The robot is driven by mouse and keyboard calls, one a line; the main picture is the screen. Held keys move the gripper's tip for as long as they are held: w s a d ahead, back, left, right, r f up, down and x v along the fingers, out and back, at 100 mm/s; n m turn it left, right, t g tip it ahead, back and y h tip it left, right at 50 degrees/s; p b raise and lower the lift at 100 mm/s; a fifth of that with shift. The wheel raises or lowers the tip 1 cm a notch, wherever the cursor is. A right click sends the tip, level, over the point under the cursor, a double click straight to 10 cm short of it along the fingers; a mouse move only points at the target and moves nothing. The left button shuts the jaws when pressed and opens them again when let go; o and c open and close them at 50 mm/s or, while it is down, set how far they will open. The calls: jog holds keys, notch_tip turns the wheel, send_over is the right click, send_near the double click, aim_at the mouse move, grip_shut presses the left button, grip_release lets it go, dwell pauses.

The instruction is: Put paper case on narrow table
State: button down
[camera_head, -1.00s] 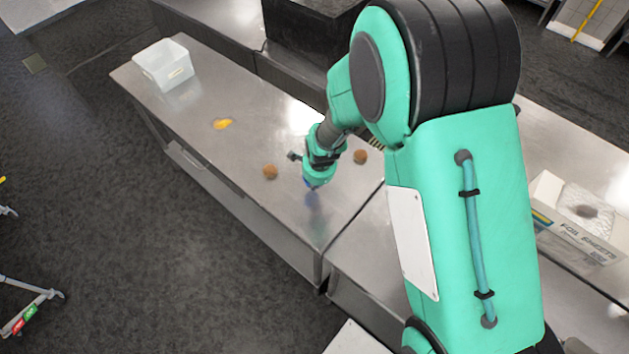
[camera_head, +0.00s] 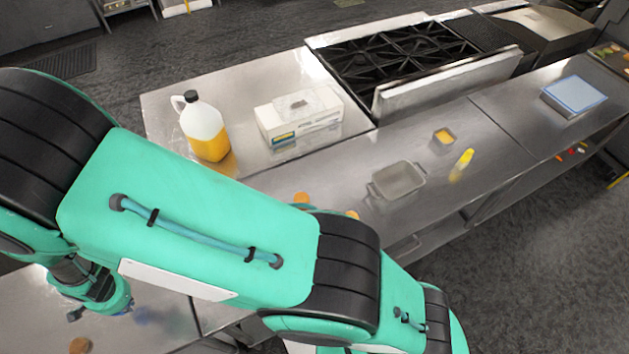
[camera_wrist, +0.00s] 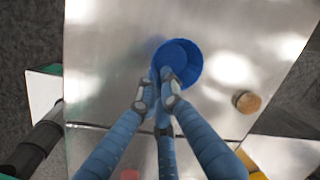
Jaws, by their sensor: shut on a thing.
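The paper case (camera_wrist: 183,62) is a round, bright blue cup in the wrist view. The fingertips of my gripper (camera_wrist: 160,90) are shut on its near rim. In the head view my gripper (camera_head: 122,304) is at the lower left, with a little blue at its tip. It holds the case above a bare steel tabletop (camera_head: 160,330), where a blurry blue reflection shows. Several steel surfaces are in view; I cannot tell which one is the narrow table. My arm hides part of the tabletops.
A brown round item (camera_wrist: 246,101) sits on the steel beside the case. A long steel counter carries a grey tray (camera_head: 398,180), yellow bottle (camera_head: 462,163) and small container (camera_head: 444,138). Behind are a jug (camera_head: 204,130), a foil box (camera_head: 298,115) and a stove (camera_head: 400,58).

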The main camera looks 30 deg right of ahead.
jog(key=shift+w+d+r, duration=0.25)
jog(key=shift+w+d, duration=0.05)
jog(key=shift+d, duration=0.15)
jog(key=w+d+r+m+b, duration=0.1)
jog(key=w+d+r, duration=0.15)
jog(key=d, duration=0.65)
jog(key=w+d+r+m+b, duration=0.1)
jog(key=d+r, duration=0.2)
jog(key=d, duration=0.7)
jog(key=w+d+r+m+b, duration=0.1)
jog(key=w+d+r+b, duration=0.15)
jog(key=d, duration=0.65)
jog(key=s+d+r+m+b, duration=0.1)
jog(key=s+d, duration=0.2)
jog(key=d, duration=0.6)
jog(key=s+d+r+m+b, duration=0.1)
jog(key=s+d, duration=0.2)
jog(key=d, duration=0.5)
jog(key=s+d+f+m+b, duration=0.1)
jog(key=s+d+f, duration=0.2)
jog(key=s+d, duration=0.2)
jog(key=s+d+f+m+b, duration=0.1)
jog(key=s+d+f, duration=0.3)
jog(key=s, duration=0.5)
jog(key=s+d+f+m+t+h+b, duration=0.1)
jog(key=s+d+f+b, duration=0.1)
jog(key=s+d, duration=0.4)
jog(key=shift+s+f, duration=0.4)
jog(key=shift+f, duration=0.25)
jog(key=shift+w, duration=0.25)
